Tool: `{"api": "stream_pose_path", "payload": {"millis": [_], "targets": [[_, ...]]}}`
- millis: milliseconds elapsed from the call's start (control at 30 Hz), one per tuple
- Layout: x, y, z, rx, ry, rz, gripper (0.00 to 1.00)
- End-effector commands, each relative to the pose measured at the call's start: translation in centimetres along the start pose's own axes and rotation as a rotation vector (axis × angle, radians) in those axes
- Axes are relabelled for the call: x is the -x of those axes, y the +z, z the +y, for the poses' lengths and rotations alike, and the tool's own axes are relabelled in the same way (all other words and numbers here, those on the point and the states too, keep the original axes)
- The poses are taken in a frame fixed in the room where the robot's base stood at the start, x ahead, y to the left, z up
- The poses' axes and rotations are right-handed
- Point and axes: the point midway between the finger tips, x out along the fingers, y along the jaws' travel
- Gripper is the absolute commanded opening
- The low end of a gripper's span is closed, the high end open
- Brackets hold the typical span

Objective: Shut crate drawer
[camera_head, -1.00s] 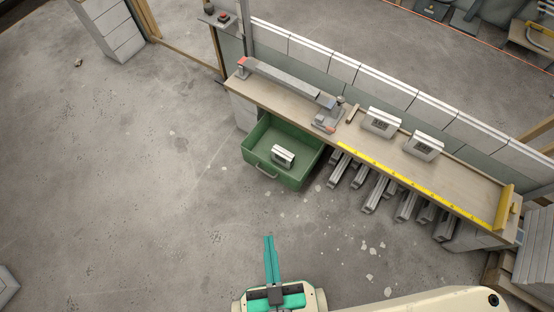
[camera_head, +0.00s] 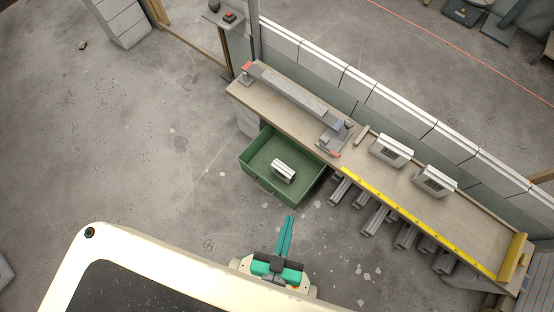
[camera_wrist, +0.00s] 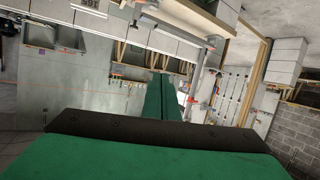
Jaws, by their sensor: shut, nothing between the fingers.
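The green crate drawer (camera_head: 249,181) stands pulled out from under the bench (camera_head: 350,188) in the head view. A grey-white block (camera_head: 284,171) lies inside it. The drawer's front, with a handle (camera_head: 265,187), faces the lower left. My gripper (camera_head: 288,218) has teal fingers pressed together with nothing between them. It is below the drawer in the picture and apart from it. In the wrist view the gripper fingers (camera_wrist: 162,98) point away from the camera, and I cannot make out the drawer there.
On the bench are a long grey tool (camera_head: 290,92), two grey-white blocks (camera_head: 392,150) (camera_head: 434,181) and a yellow ruler strip (camera_head: 420,228). Several grey conduit lengths (camera_head: 375,220) stick out below it. The floor left of the drawer is open.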

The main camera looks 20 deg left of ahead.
Motion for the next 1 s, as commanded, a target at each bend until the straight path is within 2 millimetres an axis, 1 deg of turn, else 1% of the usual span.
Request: {"api": "stream_pose_path", "payload": {"millis": [33,67,100,167,200,267,300,400,500,600,733,800,1000], "targets": [[-1.5,2.3,-0.8,0.039,-0.025,-0.028,0.0],[-2.4,3.9,-1.3,0.067,-0.04,-0.049,0.0],[-3.5,6.0,-2.0,0.105,-0.061,-0.078,0.0],[-5.4,9.1,-3.0,0.168,-0.096,-0.123,0.0],[-6.5,11.1,-3.7,0.21,-0.118,-0.152,0.0],[-8.3,13.9,-4.8,0.272,-0.153,-0.192,0.0],[-9.5,15.8,-5.5,0.317,-0.177,-0.22,0.0],[-12.5,20.0,-7.3,0.429,-0.242,-0.282,0.0],[-15.2,23.7,-9.3,0.544,-0.31,-0.339,0.0],[-17.5,26.6,-11.0,0.649,-0.37,-0.387,0.0],[-19.6,29.2,-12.6,0.755,-0.428,-0.431,0.0],[-20.4,30.0,-13.1,0.793,-0.449,-0.447,0.0],[-21.5,31.1,-13.8,0.838,-0.472,-0.465,0.0]]}}
